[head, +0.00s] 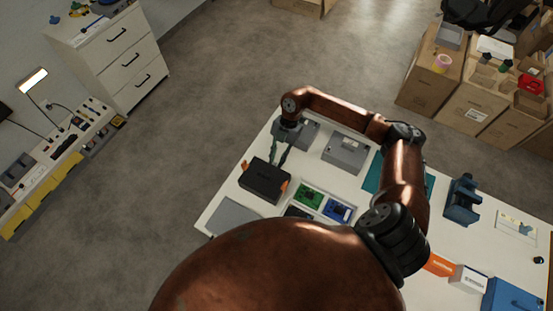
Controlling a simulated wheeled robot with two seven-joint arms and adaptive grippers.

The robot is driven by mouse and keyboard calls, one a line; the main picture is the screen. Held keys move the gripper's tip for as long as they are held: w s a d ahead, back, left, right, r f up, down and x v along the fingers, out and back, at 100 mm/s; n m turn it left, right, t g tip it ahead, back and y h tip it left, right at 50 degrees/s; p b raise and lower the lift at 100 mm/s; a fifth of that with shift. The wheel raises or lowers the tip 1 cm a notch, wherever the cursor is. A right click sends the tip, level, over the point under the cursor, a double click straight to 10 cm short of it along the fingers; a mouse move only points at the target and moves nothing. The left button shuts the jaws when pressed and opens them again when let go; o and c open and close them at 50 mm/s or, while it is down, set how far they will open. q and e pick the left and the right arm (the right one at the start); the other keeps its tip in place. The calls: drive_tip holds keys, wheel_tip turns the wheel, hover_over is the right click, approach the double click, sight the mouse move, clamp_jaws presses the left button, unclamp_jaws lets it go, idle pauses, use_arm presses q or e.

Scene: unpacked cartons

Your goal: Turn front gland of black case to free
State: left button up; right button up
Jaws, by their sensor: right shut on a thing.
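The black case (264,180) lies flat on the white table. One orange part (245,164) sticks out at its left corner and another orange part (284,185) shows at its right side. My right gripper (279,165) reaches down from above to the far right edge of the case, its two fingers pointing down. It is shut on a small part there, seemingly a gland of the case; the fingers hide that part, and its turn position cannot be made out. My left gripper is not in view.
Grey boxes (346,152) stand behind the case. A grey pad (234,215) lies near the table's left edge. My copper-coloured arm hides the table's near middle.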

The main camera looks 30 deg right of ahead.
clamp_jaws()
drive_tip(key=shift+s, duration=0.1)
drive_tip(key=shift+s+d+t+y+p, duration=0.15)
drive_tip(key=shift+t+y+p, duration=0.15)
drive_tip(key=shift+t+p, duration=0.1)
drive_tip(key=shift+s+f+n+t+y+p, duration=0.15)
drive_tip(key=shift+t+y+p, duration=0.1)
drive_tip(key=shift+t, duration=0.2)
drive_tip(key=shift+s+n+t+y+p, duration=0.15)
drive_tip(key=shift+t+y+p, duration=0.1)
drive_tip(key=shift+t, duration=0.2)
drive_tip(key=shift+d+f+t+y, duration=0.1)
drive_tip(key=shift+d+t+y, duration=0.05)
drive_tip(key=shift+t+y, duration=0.3)
drive_tip(key=shift+s+f+n+t+y, duration=0.1)
drive_tip(key=shift+n+t+y, duration=0.35)
drive_tip(key=shift+t, duration=0.5)
drive_tip(key=o, duration=0.9)
unclamp_jaws()
drive_tip(key=shift+c, duration=0.2)
